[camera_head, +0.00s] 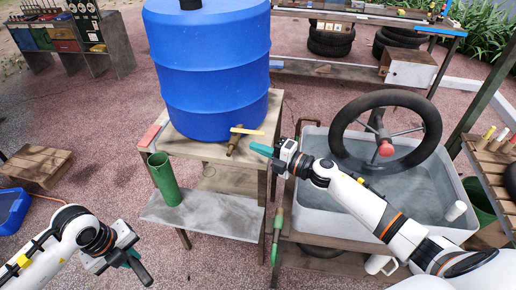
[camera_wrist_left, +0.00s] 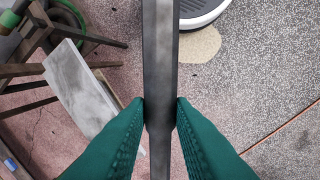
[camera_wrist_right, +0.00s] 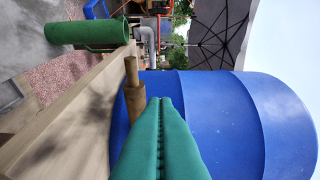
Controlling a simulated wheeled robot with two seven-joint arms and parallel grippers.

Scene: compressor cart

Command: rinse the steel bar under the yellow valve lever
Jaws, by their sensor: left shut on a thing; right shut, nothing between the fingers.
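A blue barrel (camera_head: 208,70) stands on a wooden stand. Its brass tap (camera_head: 234,147) carries a yellow valve lever (camera_head: 248,131) that points right; no water stream shows. My right gripper (camera_head: 261,149) is shut and empty, just right of the tap and slightly below the lever's tip. In the right wrist view its fingers (camera_wrist_right: 165,103) lie beside the brass tap (camera_wrist_right: 134,97); the lever cannot be made out there. My left gripper (camera_head: 132,261) is shut on the steel bar (camera_wrist_left: 160,65), low at the left, away from the tap. The bar looks dark in the head view (camera_head: 143,273).
A green tube (camera_head: 164,180) stands on the stand's grey lower shelf (camera_head: 215,218). A grey basin (camera_head: 312,213) of water with a black handwheel (camera_head: 432,120) is at right, under my right arm. A wooden crate (camera_head: 38,165) and blue bin (camera_head: 12,211) are at left.

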